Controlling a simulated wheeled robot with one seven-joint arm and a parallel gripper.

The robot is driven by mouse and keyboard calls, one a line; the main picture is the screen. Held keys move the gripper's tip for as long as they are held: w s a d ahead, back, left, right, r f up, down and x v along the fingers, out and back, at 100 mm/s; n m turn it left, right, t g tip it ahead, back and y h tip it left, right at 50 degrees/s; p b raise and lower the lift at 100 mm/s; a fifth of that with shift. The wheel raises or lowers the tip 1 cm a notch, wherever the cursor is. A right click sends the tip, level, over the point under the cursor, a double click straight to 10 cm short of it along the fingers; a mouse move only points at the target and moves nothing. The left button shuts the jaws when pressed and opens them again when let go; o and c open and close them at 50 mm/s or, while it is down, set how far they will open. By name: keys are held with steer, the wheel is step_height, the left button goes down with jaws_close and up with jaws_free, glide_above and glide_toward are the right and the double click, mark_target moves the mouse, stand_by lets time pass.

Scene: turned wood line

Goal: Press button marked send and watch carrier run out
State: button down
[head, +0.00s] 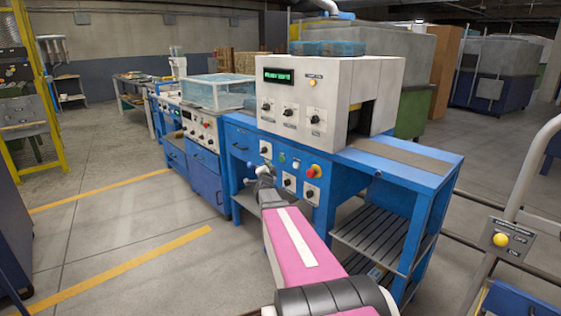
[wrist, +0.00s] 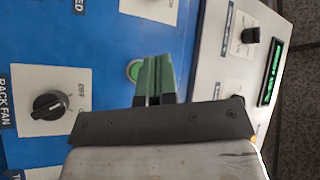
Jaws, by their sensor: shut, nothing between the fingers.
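No button that I can clearly read as send shows in either view. In the wrist view a round green button (wrist: 133,70) with a pale ring sits on the blue panel, partly hidden by my fingers. My gripper (wrist: 157,62) is shut and empty, with its green fingertips in front of the panel beside that button; whether they touch cannot be told. In the head view my gripper (head: 262,171) is at the front of the blue machine (head: 325,200). A yellow button (head: 500,240) sits on a grey plate at the right, its lettering too small to read. No carrier can be made out.
The machine's front also has a red button (head: 312,171) and several knobs. A black knob (wrist: 48,104) marked rack fan is left of my fingers. A green display (head: 278,75) is lit.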

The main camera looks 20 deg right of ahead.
mark_target(281, 159)
steer(key=shift+w+d, duration=0.25)
steer(key=shift+d, duration=0.4)
steer(key=shift+w+d, duration=0.2)
steer(key=shift+d, duration=0.5)
steer(key=shift+w+d, duration=0.25)
steer(key=shift+d, duration=0.4)
steer(key=shift+d, duration=0.1)
stand_by(0.5)
steer(key=shift+w+d, duration=0.15)
steer(key=shift+d, duration=0.15)
